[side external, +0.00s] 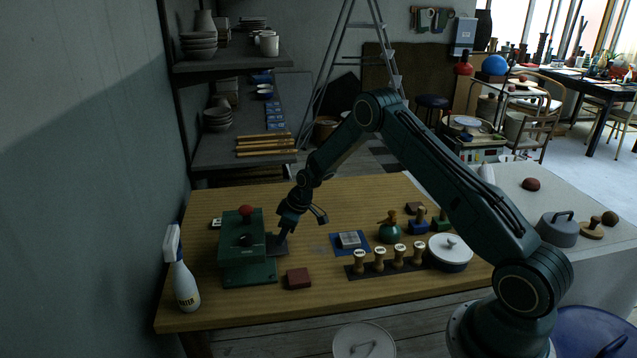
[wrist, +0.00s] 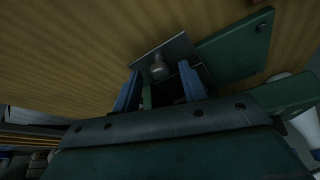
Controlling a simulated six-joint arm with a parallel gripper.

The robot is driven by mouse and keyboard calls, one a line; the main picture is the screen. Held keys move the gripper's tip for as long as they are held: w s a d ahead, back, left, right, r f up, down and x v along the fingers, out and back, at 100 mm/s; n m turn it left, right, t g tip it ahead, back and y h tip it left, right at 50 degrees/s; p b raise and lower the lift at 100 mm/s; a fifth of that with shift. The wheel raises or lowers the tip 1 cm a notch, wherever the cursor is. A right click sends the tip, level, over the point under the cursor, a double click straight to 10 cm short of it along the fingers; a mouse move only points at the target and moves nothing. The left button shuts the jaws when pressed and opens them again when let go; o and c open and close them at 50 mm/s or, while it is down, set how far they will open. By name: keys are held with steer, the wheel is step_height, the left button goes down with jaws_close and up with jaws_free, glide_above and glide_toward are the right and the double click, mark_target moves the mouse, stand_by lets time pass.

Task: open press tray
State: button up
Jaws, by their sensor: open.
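The green press (side external: 240,250) stands at the left of the wooden table, with a red knob on top. Its dark flat tray (side external: 277,249) sticks out from the press's right side. In the wrist view the tray (wrist: 176,49) is a grey plate with a small rounded knob (wrist: 158,69) on it. My gripper (side external: 284,234) is pointed down over the tray. In the wrist view its two blue fingers (wrist: 160,82) are apart, one on either side of the knob. I cannot tell whether they touch it. Part of the tray is hidden by the gripper.
A reddish-brown block (side external: 298,279) lies in front of the tray. A spray bottle (side external: 181,277) stands left of the press. A blue mat (side external: 350,243) with a pale block and a row of stamps (side external: 380,261) are to the right. Bare wood lies behind the press.

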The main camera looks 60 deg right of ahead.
jaws_close()
steer(key=s+d, duration=0.8)
steer(key=shift+s+d, duration=0.3)
steer(key=shift+s, duration=0.05)
jaws_free()
steer(key=shift+r, duration=0.15)
steer(key=v, duration=1.3)
steer(key=shift+s+r, duration=0.2)
steer(key=shift+d, duration=0.1)
